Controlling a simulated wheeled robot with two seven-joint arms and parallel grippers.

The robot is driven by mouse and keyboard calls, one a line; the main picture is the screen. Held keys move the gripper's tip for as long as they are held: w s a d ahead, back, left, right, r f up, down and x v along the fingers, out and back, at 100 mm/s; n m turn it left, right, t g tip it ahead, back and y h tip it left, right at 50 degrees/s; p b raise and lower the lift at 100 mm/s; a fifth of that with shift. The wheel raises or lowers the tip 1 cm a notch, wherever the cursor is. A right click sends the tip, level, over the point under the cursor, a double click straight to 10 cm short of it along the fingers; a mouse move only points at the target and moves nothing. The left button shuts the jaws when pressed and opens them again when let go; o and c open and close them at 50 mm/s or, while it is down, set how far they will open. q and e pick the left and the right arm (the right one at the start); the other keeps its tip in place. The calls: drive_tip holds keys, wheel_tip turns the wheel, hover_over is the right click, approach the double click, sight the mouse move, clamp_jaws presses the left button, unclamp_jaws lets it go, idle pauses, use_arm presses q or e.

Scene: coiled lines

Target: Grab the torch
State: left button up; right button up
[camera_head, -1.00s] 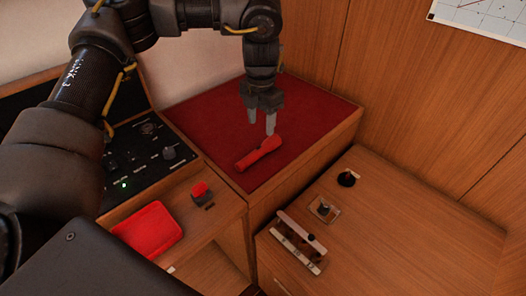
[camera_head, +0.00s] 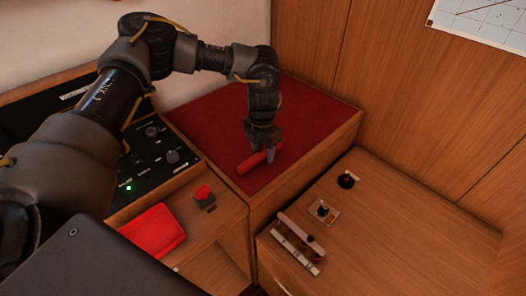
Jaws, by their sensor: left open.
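The red torch (camera_head: 250,164) lies on the dark red top (camera_head: 212,121) of the raised wooden cabinet. My left gripper (camera_head: 263,156) points down from above, with its fingertips at the upper right end of the torch. Its jaws are open, and one finger overlaps the torch in the picture. The fingers hide part of the torch's right end. I cannot tell whether they touch it. My right gripper is not in view.
A black control panel (camera_head: 155,157) with knobs and a green light stands left of the cabinet. A red tray (camera_head: 152,231) and a red button (camera_head: 203,192) sit in front. The lower wooden counter at right carries a lever (camera_head: 323,210), a black knob (camera_head: 347,180) and a rail-like fitting (camera_head: 299,241).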

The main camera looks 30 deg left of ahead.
use_arm(q)
drive_tip(key=shift+f, duration=0.1)
clamp_jaws()
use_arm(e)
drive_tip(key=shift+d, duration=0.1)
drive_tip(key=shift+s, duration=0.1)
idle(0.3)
